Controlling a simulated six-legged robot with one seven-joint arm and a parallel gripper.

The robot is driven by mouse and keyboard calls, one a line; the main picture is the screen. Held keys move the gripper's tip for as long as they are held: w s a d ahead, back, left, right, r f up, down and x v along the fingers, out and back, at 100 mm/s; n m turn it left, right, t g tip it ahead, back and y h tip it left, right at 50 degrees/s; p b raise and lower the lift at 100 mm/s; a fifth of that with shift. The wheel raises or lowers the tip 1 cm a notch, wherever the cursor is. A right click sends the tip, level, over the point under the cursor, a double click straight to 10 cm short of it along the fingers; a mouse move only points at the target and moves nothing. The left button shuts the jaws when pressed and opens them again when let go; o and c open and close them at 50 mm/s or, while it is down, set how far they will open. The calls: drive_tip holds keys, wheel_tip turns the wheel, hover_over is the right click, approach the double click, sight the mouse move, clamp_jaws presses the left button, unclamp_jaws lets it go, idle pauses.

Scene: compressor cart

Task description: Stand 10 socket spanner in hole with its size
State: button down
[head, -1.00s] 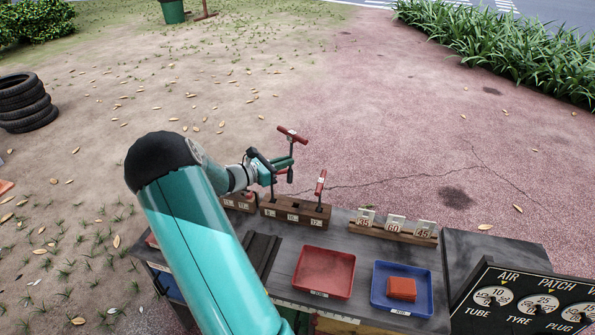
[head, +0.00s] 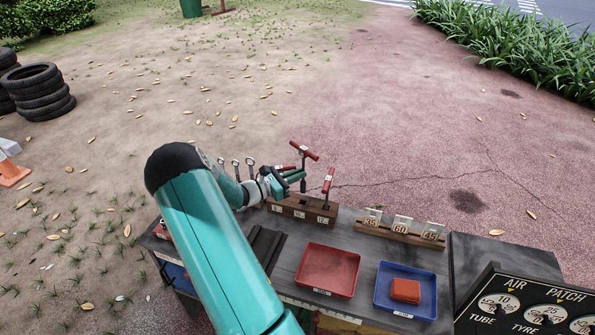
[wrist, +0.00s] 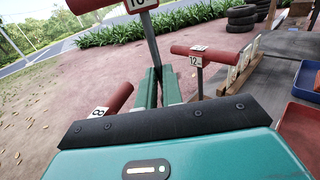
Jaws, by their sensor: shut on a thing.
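My gripper (head: 290,178) is shut on the shaft of the 10 socket spanner (head: 304,150), a red T-handle on a grey shaft. In the wrist view the shaft (wrist: 152,45) stands between the green fingers (wrist: 157,88), its label cut by the top edge. It is roughly upright above the middle of the wooden block (head: 290,212); I cannot tell whether its lower end is in a hole. The 12 spanner (head: 328,182) stands in the block's right end and also shows in the wrist view (wrist: 197,58). The 8 spanner (wrist: 103,108) is to the left, mostly hidden.
Ring spanners (head: 250,163) stand left of my gripper. A rack with number plates (head: 400,232) is to the right. A red tray (head: 327,270) and a blue tray (head: 405,290) holding a red block (head: 405,290) lie in front. A gauge panel (head: 525,305) is at the right.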

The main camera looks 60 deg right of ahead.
sight(302, 181)
drive_tip(key=shift+f, duration=1.9)
drive_tip(key=shift+f, duration=2.3)
drive_tip(key=shift+r, duration=1.9)
drive_tip(key=shift+f, duration=1.1)
idle(0.8)
